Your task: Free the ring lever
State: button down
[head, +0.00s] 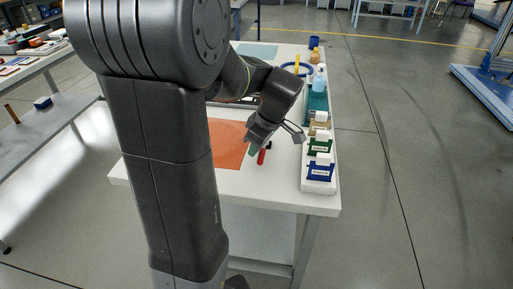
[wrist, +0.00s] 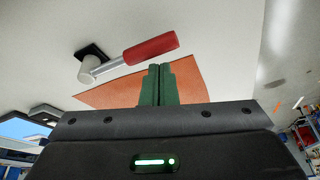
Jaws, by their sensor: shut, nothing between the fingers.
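A lever with a red handle (wrist: 151,50) and a metal shaft (wrist: 107,68) sits on a black mount (wrist: 91,52) on the white tabletop in the wrist view. Its red handle (head: 262,157) also shows in the head view, partly hidden by my gripper. My gripper (head: 254,150) points down beside the handle. In the wrist view its green fingers (wrist: 160,68) are shut together and empty, with the tips just below the handle's right part. The picture does not settle whether they touch it.
An orange mat (head: 228,140) lies left of the lever. My arm hides the table's left part.

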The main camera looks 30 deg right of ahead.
jog(key=w+a, duration=0.2)
jog(key=shift+a+r, duration=0.3)
jog(key=shift+r, duration=0.1)
jog(key=p+v, duration=0.1)
jog(key=v, duration=0.8)
jog(key=shift+w+d+r, duration=0.25)
jog(key=shift+d+r, duration=0.2)
